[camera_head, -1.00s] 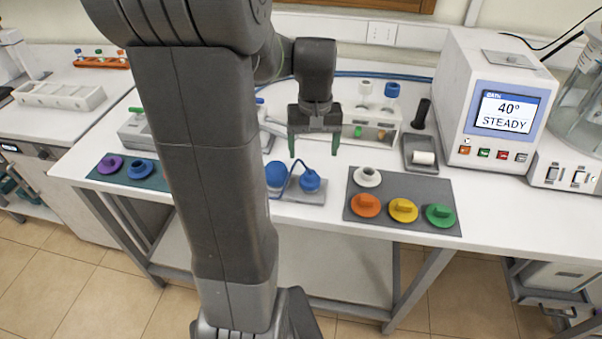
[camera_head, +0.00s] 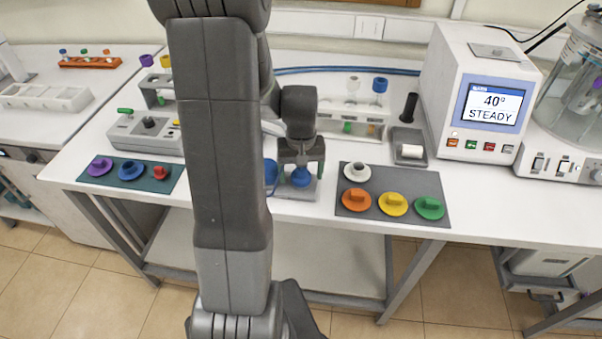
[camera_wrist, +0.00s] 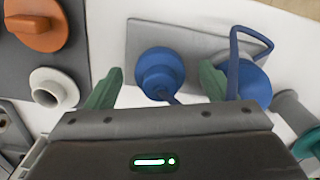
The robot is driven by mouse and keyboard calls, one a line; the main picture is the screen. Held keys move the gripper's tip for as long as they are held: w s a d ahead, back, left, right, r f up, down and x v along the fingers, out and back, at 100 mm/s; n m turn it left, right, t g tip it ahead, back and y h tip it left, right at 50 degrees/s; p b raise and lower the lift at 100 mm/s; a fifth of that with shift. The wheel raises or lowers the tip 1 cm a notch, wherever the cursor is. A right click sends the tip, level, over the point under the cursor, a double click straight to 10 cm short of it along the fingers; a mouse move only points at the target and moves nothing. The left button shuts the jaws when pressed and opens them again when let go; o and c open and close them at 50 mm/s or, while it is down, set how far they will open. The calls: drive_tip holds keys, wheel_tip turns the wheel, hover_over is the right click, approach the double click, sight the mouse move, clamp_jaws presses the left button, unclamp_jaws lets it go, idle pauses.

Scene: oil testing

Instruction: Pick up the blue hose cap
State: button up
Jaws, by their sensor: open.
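A blue hose cap (camera_head: 301,178), round and stepped, sits on a small grey plate near the front of the bench. In the wrist view the cap (camera_wrist: 158,74) lies between my two green fingertips, with a gap on each side. My gripper (camera_head: 301,170) points down over it, open; it also shows in the wrist view (camera_wrist: 161,78). A second blue round piece (camera_wrist: 248,82) with a thin blue hose loop stands beside it, close to one finger. In the head view my arm partly hides this second piece (camera_head: 270,172).
A dark mat (camera_head: 400,180) right of the gripper holds white, orange, yellow and green caps. A green mat (camera_head: 105,179) at left holds purple, blue and red ones. Behind stand a tube rack (camera_head: 372,113), a grey tray with a white roll (camera_head: 408,136) and a display unit (camera_head: 480,100).

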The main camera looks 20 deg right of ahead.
drive_tip(key=shift+c, duration=0.3)
drive_tip(key=c, duration=1)
